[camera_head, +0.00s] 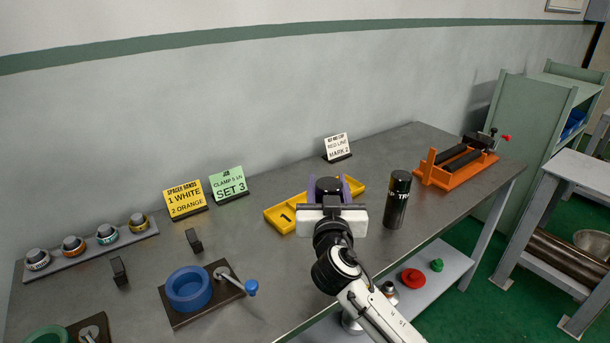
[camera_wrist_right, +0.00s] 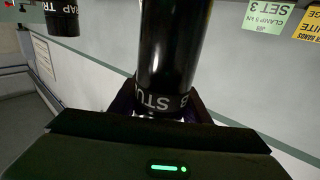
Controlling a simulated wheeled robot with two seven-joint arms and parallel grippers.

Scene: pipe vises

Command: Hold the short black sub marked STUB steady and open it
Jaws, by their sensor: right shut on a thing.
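The short black sub marked STUB (camera_wrist_right: 168,50) fills the upper middle of the right wrist view, its white lettering partly cut off by its curve. In the head view only its dark top (camera_head: 328,185) shows, behind my right wrist. My right gripper (camera_head: 330,192) is shut on the sub, with purple fingers on either side of it. The sub's lower part is hidden in the head view. A blue round vise (camera_head: 188,288) with a blue-knobbed crank stands empty on a dark plate at the front left. A green vise (camera_head: 45,336) is cut off at the bottom left. My left gripper is out of view.
A yellow tray (camera_head: 285,221) lies just behind my right gripper. A taller black cylinder (camera_head: 398,200) with white lettering stands close to its right. An orange cradle (camera_head: 455,172) is farther right. Several ringed caps line a grey rack (camera_head: 90,255). Signs stand along the back.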

